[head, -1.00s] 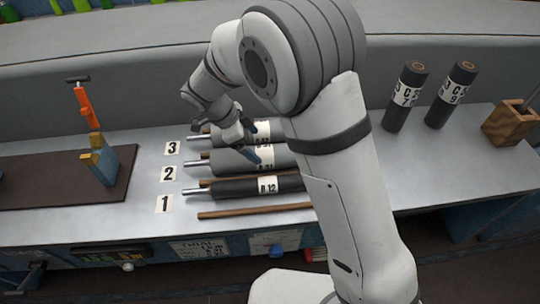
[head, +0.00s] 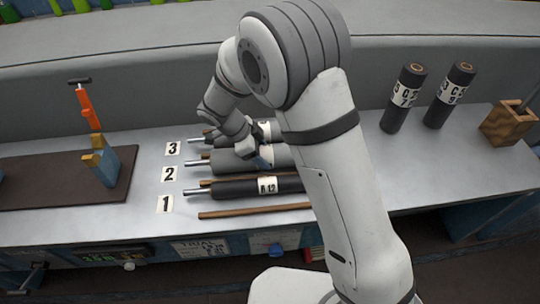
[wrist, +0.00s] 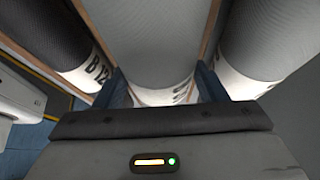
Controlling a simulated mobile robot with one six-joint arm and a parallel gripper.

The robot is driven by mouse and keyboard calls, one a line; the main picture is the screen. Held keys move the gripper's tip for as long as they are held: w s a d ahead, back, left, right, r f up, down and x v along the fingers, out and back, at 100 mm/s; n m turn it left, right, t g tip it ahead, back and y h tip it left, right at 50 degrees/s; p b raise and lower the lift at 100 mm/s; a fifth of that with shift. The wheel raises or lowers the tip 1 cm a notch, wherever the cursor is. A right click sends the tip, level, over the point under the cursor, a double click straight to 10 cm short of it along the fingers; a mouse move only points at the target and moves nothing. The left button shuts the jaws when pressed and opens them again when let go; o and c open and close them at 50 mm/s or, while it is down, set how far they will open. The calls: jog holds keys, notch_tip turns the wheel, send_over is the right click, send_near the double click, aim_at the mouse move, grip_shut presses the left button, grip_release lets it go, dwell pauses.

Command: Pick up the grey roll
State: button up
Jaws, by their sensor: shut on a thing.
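The grey roll (head: 228,161) lies on the bench in the middle of three lying rolls, beside the label 2, with a metal shaft end pointing left. In the wrist view the grey roll (wrist: 160,40) runs between the two blue fingers, its white label band close to the palm. My gripper (head: 263,160) is shut on it; it also shows in the wrist view (wrist: 163,88), one finger on each side. My wrist hides part of the roll in the head view. I cannot see any gap between the roll and the bench.
A darker roll (head: 230,189) marked B 12 lies in front by label 1, and another roll (head: 268,130) lies behind by label 3. Wooden strips lie between them. A brown mat (head: 60,187) lies left.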

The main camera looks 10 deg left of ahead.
jog(key=c, duration=1.1)
